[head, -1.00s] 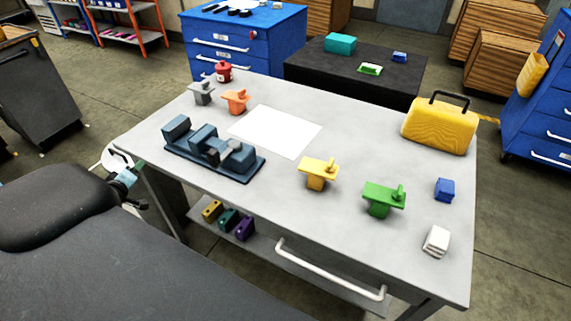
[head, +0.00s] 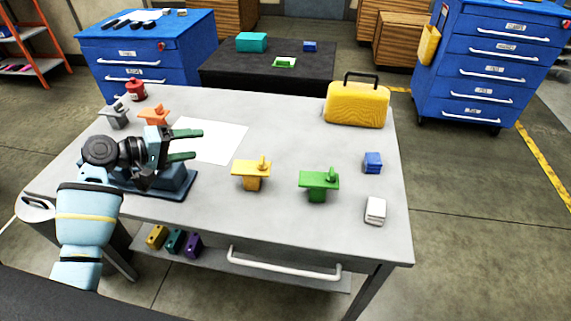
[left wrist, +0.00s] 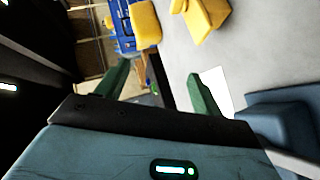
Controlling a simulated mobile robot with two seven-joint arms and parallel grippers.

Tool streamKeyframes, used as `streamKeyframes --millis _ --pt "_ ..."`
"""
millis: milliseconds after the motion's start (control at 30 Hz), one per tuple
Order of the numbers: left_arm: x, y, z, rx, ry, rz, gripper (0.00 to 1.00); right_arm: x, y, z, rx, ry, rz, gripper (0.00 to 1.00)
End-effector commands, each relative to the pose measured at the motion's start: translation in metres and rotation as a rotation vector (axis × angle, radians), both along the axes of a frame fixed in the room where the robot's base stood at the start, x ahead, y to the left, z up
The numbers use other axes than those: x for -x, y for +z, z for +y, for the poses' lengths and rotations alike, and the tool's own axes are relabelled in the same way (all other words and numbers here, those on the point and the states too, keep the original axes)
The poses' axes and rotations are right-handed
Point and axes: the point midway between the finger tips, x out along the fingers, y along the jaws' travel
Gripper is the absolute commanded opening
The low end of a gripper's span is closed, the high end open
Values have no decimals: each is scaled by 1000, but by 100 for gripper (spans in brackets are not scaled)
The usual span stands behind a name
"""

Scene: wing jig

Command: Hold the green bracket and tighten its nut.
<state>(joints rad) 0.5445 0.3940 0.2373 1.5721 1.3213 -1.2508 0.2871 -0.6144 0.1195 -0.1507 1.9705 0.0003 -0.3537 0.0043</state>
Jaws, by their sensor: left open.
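The green bracket (head: 317,184) stands upright on the right half of the grey table, with a small green upright piece on its top plate. I cannot make out its nut clearly at this size. My left gripper (head: 199,145) is open and empty above the left part of the table, near the dark blue jig (head: 178,184), well left of the green bracket. Its two green fingers also show in the left wrist view (left wrist: 158,74), with nothing between them. My right gripper is not in view.
A yellow bracket (head: 251,174) stands between my left gripper and the green bracket. An orange bracket (head: 153,114) and a grey bracket (head: 114,115) stand at the back left. A blue block (head: 372,163), a white block (head: 376,211) and a yellow case (head: 357,104) are at the right.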

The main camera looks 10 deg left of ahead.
Motion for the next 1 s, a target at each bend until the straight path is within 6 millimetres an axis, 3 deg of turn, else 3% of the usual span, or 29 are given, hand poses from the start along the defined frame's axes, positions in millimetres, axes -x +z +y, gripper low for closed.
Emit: streamKeyframes --millis 33,300,500,600,900,1000 --pt "-12 -1 -25 11 -23 26 67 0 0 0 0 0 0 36" --pt "-53 -2 -156 -18 -123 180 67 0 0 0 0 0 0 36" --pt "-68 10 -255 -120 -178 252 67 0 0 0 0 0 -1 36" --pt "-70 18 -295 -184 -189 268 67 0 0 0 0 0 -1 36" --pt "-72 36 -368 -338 -152 298 67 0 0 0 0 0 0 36" --pt "-76 34 -371 -342 -93 356 67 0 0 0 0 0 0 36"
